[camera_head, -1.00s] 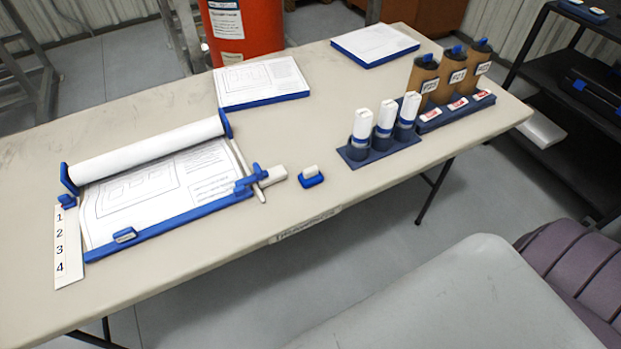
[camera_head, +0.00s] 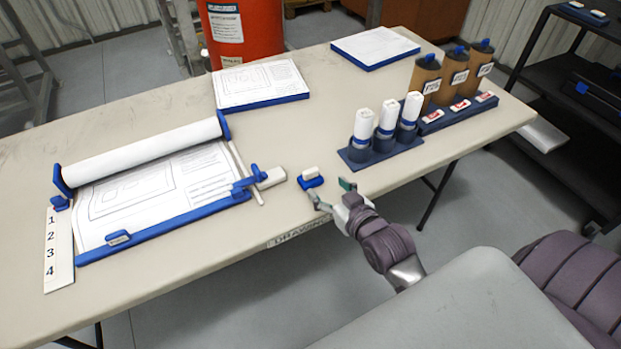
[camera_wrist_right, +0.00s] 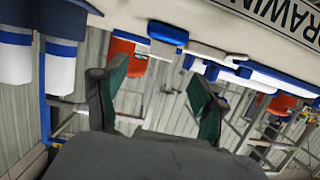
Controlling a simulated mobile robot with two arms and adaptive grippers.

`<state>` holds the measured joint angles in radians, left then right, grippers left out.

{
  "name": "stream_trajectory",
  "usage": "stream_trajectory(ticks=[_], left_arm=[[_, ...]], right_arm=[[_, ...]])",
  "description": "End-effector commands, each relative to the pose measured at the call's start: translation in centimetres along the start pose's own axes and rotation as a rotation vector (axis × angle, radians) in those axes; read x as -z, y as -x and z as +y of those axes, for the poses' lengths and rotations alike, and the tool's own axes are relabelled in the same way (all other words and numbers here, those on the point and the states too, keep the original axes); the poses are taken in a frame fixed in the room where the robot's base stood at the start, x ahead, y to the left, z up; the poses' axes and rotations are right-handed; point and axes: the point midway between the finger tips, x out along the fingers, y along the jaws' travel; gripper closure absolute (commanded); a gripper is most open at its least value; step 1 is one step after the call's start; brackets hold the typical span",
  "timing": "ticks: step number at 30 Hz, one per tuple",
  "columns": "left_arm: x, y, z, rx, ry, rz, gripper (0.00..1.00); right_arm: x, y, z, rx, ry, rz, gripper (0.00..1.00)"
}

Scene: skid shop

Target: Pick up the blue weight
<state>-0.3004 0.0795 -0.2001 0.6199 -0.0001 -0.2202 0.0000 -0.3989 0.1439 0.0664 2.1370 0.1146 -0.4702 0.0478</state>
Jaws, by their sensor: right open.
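The blue weight (camera_head: 311,179), a small blue block with a white top, sits on the table (camera_head: 240,270) near its front edge. It also shows in the wrist view (camera_wrist_right: 167,34), above and between the fingers. My right gripper (camera_head: 333,194) is at the table's front edge, just in front of and to the right of the weight. Its fingers are spread and empty, and they also show apart in the wrist view (camera_wrist_right: 150,85). The gripper appears apart from the weight. My left gripper is not in view.
A blue-edged drawing board (camera_head: 165,232) with a roll lies left of the weight, with a white-and-blue tool (camera_head: 270,178) between them. A dark blue rack (camera_head: 350,157) of white tubes stands right, brown bottles (camera_head: 425,85) beyond. The table behind the weight is clear.

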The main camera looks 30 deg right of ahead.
Motion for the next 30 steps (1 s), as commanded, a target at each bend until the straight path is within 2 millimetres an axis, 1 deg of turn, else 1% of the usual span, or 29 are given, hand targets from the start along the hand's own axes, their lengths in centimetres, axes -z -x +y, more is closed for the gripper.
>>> stream_trajectory(ticks=[1,3,6,11,17,19,23,29,30], left_arm=[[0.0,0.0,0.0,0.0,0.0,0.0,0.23],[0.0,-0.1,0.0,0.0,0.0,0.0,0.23],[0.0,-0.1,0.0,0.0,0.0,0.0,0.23],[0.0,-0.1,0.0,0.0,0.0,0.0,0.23],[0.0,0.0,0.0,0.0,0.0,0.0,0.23],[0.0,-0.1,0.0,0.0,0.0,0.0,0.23],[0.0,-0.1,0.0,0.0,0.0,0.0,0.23],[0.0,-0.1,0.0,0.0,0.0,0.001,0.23],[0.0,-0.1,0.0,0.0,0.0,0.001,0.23]], right_arm=[[0.1,-1.1,0.0,0.0,0.0,0.002,0.29],[0.1,-2.3,0.0,-0.001,-0.001,0.001,0.29],[0.0,-3.4,0.0,0.0,-0.001,0.0,0.29],[0.1,-4.3,-0.1,0.0,-0.001,0.0,0.29],[0.5,-7.3,-0.3,0.0,0.0,0.001,0.29],[0.4,-8.2,-0.3,0.0,0.001,0.0,0.29],[0.3,-9.0,-0.3,0.0,0.001,0.0,0.29],[0.3,-9.0,-0.3,0.0,0.001,0.0,0.29],[0.3,-9.0,-0.3,0.0,0.001,-0.001,0.34]])
